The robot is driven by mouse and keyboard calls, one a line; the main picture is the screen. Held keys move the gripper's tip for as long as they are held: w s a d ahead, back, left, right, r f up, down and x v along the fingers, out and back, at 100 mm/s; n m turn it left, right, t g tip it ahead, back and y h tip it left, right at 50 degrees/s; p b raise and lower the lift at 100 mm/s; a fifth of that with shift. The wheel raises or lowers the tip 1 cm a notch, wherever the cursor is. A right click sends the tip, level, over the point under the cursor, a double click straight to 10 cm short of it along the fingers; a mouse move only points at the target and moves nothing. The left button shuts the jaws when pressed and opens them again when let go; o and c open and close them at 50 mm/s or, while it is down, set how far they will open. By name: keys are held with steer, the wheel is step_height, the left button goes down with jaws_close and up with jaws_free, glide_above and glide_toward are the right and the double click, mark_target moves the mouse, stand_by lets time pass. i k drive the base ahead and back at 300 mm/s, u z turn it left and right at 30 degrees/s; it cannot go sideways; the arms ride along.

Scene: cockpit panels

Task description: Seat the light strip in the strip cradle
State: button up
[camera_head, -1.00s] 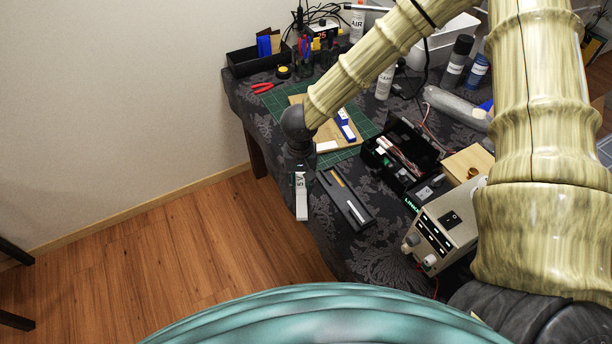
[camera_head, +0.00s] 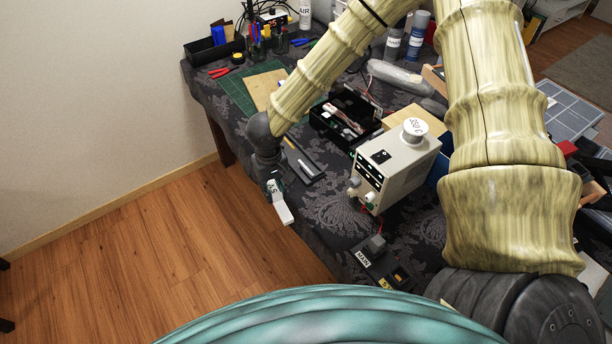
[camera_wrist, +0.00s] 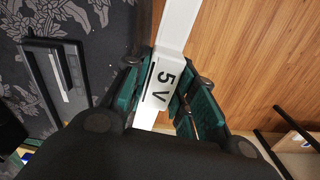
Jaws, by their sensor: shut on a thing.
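A long dark slotted tray (camera_head: 306,163), which looks like the strip cradle, lies on the table to the right of my gripper. It also shows at the left of the wrist view (camera_wrist: 47,75), apart from the strip. Parts of its slot are hard to make out.
A beige power supply (camera_head: 394,171) stands right of the tray, with a black toolbox (camera_head: 345,118) behind. A black unit labelled "MAIN" (camera_head: 378,264) lies in front. Patterned cloth is clear between the tray and the supply. Wooden floor (camera_head: 170,235) lies left of the table.

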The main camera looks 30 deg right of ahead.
mark_target(297, 156)
steer(key=k, duration=0.4)
steer(key=u, duration=1.95)
steer(key=i, duration=1.7)
steer(key=z, duration=3.7)
steer(key=i, duration=0.5)
